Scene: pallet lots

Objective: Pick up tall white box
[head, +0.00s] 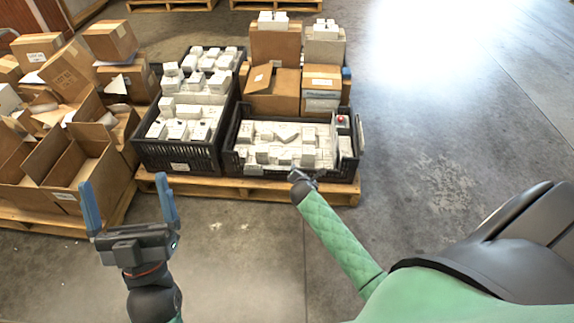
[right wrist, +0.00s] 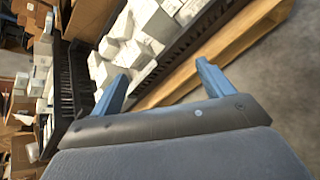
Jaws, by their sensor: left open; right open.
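Many white boxes lie in two black crates on a pallet in the head view. I cannot tell for sure which one is the tall white box. My right gripper (right wrist: 160,80) is open and empty; in the right wrist view white boxes (right wrist: 135,45) lie beyond its fingers. In the head view it is small, by the right crate's front edge. My left gripper (head: 126,182) is open and empty, over the floor in front of the pallets.
The wooden pallet (head: 255,187) bears both crates, with the left crate (head: 180,158) beside the right one. Brown cartons (head: 272,85) are stacked behind the right crate. Open cartons (head: 75,165) crowd another pallet at left. Floor at right and in front is clear.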

